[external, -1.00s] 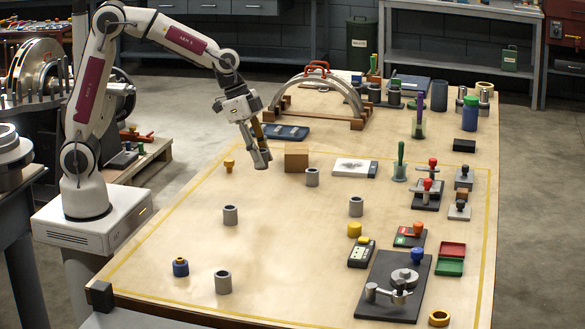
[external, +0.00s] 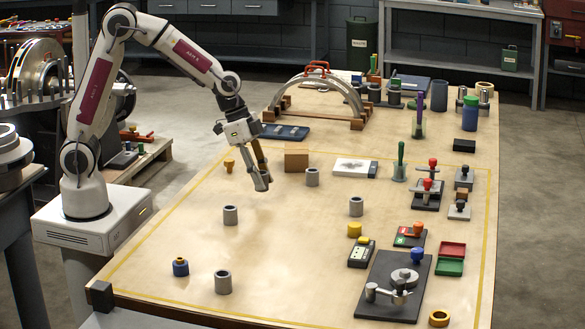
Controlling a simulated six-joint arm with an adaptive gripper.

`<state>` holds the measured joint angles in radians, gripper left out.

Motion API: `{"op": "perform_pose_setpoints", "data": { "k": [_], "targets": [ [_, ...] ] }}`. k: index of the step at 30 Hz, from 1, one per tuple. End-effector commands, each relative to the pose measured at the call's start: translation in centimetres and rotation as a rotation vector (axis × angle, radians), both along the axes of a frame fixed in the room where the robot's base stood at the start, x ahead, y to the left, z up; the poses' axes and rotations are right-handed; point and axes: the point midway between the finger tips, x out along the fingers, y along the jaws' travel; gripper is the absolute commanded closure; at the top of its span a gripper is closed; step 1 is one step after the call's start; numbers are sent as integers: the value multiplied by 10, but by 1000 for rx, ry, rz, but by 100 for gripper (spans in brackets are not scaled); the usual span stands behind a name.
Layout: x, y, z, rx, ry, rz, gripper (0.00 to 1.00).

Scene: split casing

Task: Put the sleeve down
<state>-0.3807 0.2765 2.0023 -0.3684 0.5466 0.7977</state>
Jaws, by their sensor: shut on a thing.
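My gripper (external: 262,181) points down over the left middle of the table, shut on a small grey piece that I take to be the sleeve (external: 261,184). The fingers hide most of it, and its outline is hard to tell from the fingertips. It appears to be held above the tabletop; the exact gap cannot be told. Similar grey hollow sleeves stand upright on the table: one to the right of my gripper (external: 312,177), one nearer the camera (external: 230,215), one at the front (external: 223,282) and one right of centre (external: 356,207).
A brown block (external: 296,160) stands just behind and right of my gripper, and a yellow peg (external: 229,166) to its left. A dark fixture plate (external: 395,287) lies at front right.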

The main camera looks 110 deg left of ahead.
Motion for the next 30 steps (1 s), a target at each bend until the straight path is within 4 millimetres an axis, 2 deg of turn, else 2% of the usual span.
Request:
{"op": "perform_pose_setpoints", "data": {
  "k": [5,15,30],
  "targets": [
    [0,0,-5,0,0,1,100],
    [0,0,-35,1,0,1,100],
    [0,0,-40,1,0,0,100]
  ]
}}
